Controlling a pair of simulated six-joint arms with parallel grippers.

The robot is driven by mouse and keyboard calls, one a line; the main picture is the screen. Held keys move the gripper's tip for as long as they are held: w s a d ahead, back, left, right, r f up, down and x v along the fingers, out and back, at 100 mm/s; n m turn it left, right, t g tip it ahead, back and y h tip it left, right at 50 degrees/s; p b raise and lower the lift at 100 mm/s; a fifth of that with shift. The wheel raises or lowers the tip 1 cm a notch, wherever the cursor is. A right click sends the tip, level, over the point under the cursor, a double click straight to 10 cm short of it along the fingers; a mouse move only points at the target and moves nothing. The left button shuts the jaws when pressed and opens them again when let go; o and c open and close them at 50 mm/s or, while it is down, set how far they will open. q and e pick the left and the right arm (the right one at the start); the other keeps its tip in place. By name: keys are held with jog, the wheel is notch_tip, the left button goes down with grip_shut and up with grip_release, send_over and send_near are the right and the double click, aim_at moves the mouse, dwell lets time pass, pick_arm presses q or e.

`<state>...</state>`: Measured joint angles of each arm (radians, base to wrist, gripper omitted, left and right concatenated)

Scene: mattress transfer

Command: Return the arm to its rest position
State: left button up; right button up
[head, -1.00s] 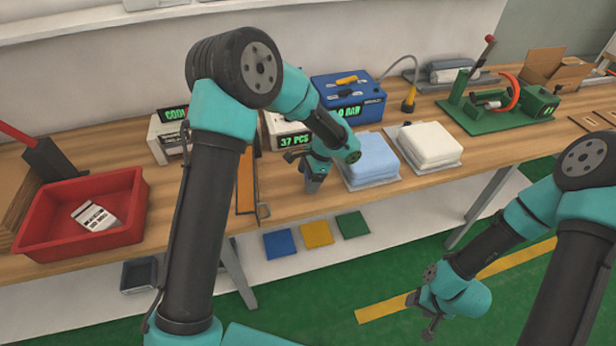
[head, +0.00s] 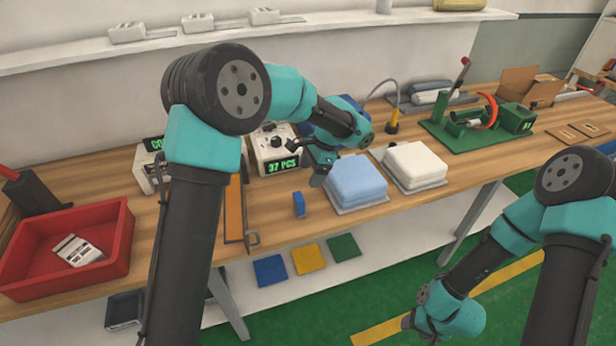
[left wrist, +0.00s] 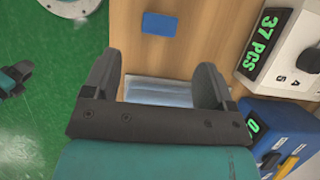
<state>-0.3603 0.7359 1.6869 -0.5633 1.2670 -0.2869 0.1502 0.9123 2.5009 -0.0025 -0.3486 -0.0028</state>
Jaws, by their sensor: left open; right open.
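My left gripper (head: 318,174) is open above the workbench, just left of the light blue mattress-like stack (head: 357,180). In the left wrist view its two fingers (left wrist: 156,82) are apart, with a pale flat surface showing beyond the gap. A small blue block (head: 298,204) stands on the wood below and left of the gripper, apart from it; it also shows in the left wrist view (left wrist: 159,24). My right gripper (head: 418,322) is open, low over the green floor in front of the bench. Its fingertips are small in view.
A white stack (head: 415,163) sits right of the blue one. Counter boxes (head: 275,150) stand behind my left gripper. A red bin (head: 65,248) is at the left, a green fixture (head: 480,120) at the right. Coloured squares (head: 308,258) lie below the bench.

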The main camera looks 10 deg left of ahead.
aim_at(296, 200)
pick_arm(q)
jog(key=shift+f, duration=0.1)
dwell(0.4)
jog(key=x, duration=1.2)
jog(key=shift+d+f, duration=0.1)
jog(key=shift+f, duration=0.05)
jog(key=v, duration=1.2)
jog(key=x, duration=1.1)
jog(key=shift+s+f, duration=0.15)
jog(key=shift+f, duration=0.15)
notch_tip(296, 200, up, 3)
jog(key=shift+r, duration=0.2)
jog(key=shift+s+r, duration=0.15)
jog(key=shift+s, duration=0.3)
